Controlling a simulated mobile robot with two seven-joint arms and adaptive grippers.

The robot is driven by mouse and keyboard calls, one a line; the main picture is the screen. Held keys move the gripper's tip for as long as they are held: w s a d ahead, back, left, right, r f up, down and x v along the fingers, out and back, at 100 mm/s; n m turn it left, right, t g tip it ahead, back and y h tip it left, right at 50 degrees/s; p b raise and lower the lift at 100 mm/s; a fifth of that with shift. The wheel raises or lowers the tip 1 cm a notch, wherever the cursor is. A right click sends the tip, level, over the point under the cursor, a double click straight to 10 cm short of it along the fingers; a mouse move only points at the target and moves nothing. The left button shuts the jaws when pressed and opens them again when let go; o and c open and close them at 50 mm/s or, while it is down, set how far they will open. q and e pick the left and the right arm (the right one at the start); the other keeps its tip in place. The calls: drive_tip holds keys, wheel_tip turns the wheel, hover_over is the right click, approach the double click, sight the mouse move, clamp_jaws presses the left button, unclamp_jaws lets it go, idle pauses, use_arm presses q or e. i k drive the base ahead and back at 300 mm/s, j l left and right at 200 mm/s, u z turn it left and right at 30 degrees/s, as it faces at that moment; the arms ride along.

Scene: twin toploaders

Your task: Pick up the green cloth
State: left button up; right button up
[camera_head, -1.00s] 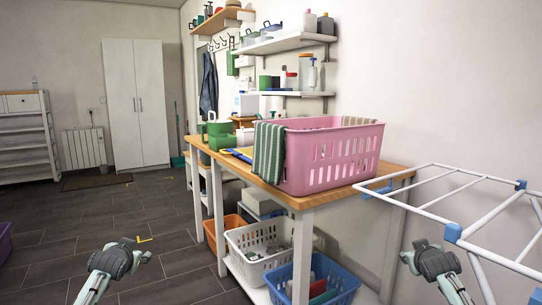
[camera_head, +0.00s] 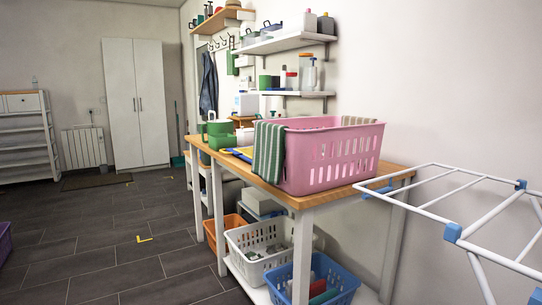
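A green and white striped cloth (camera_head: 269,150) hangs over the left end of the pink basket (camera_head: 332,160), which stands on the wooden-topped table. Another piece of striped cloth (camera_head: 357,121) shows at the basket's back right rim. I cannot tell whether the two are one cloth, as the basket's inside is hidden. Neither of my grippers is in view.
A white drying rack (camera_head: 456,232) stands at the right, close to the table's (camera_head: 297,200) right end. White (camera_head: 258,252) and blue (camera_head: 318,285) baskets sit on the shelf below. The dark tiled floor (camera_head: 110,245) at left is mostly clear.

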sight(269, 155)
drive_tip(key=i+j, duration=0.15)
drive_tip(key=i, duration=1.15)
